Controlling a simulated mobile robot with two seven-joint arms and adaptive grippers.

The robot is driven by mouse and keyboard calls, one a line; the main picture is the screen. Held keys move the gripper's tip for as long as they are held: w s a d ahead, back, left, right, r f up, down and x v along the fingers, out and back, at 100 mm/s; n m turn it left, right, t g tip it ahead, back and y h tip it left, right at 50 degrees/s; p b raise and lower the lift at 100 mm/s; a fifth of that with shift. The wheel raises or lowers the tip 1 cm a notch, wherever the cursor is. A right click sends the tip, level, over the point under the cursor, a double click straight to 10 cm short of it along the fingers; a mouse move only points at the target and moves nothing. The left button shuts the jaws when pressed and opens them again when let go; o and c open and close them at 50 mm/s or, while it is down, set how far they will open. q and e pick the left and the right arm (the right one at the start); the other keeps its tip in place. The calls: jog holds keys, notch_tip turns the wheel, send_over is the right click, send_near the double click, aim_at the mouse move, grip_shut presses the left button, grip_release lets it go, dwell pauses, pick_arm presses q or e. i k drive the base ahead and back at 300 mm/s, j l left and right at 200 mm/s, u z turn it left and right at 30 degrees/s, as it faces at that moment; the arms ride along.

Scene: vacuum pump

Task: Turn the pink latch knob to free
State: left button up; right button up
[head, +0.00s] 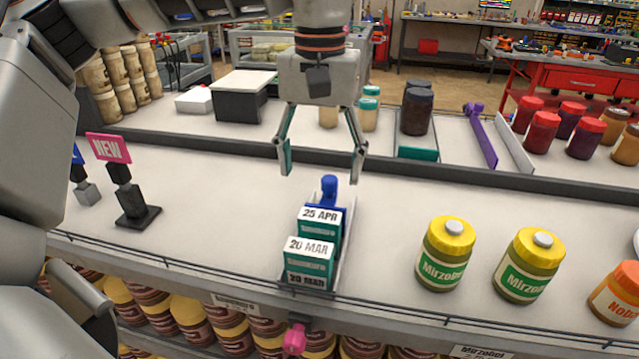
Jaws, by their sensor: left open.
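The pink latch knob (295,339) sits low at the front edge of the shelf, below the front end of a narrow tray (342,243). The tray holds teal boxes (307,262) with white date labels, and a blue pusher (329,192) stands behind them. My left gripper (321,176) is open and empty, fingers pointing down, above the shelf near the blue pusher. It is well behind and above the pink knob. My right gripper is not in view.
A black stand with a pink NEW sign (109,149) stands at left. Yellow-lidded jars (445,252) stand to the right of the tray. Several jars (190,322) fill the level below the front edge.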

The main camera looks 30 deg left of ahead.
aim_at(294, 341)
jog(key=k, duration=1)
